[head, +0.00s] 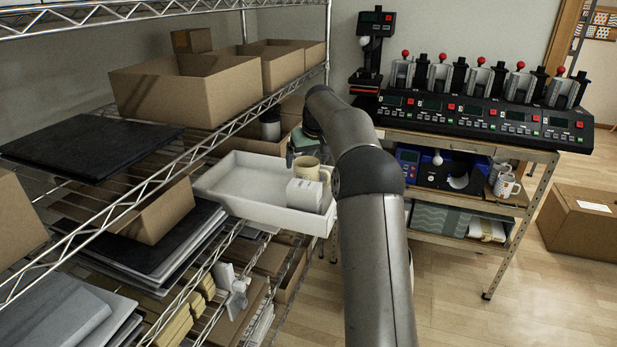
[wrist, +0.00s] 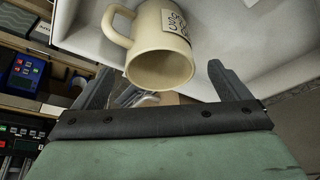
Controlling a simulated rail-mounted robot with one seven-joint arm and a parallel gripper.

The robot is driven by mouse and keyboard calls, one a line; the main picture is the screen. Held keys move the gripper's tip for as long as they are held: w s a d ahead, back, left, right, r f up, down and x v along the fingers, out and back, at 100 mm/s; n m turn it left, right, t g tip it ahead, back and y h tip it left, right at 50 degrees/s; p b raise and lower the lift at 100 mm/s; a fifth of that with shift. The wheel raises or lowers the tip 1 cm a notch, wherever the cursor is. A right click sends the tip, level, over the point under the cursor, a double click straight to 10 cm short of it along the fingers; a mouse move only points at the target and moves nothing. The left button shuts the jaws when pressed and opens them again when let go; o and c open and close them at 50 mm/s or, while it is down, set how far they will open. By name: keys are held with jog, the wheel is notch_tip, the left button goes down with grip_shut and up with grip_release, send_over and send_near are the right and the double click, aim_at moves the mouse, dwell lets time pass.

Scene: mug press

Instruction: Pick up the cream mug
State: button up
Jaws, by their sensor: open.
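The cream mug (head: 309,169) stands in a white tray (head: 240,188) at the shelf's edge in the head view. In the wrist view the cream mug (wrist: 161,48) shows its open rim, its handle to the left and a small printed label on its side. My gripper (wrist: 160,84) is open, one finger at each side of the picture, with the mug's rim just beyond and between the fingertips. I cannot tell whether a finger touches the mug. In the head view my gripper (head: 303,142) is partly hidden behind my arm, just above and behind the mug.
Wire shelves with cardboard boxes (head: 190,95) and dark flat boards (head: 90,147) fill the left. A cart (head: 460,145) with a row of mug presses (head: 480,110) stands at the right. Open floor lies between.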

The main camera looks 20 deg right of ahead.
jog(key=shift+p+x, duration=1)
jog(key=shift+x, duration=2.2)
jog(key=shift+s+f, duration=0.1)
jog(key=shift+s, duration=0.05)
jog(key=c, duration=1.3)
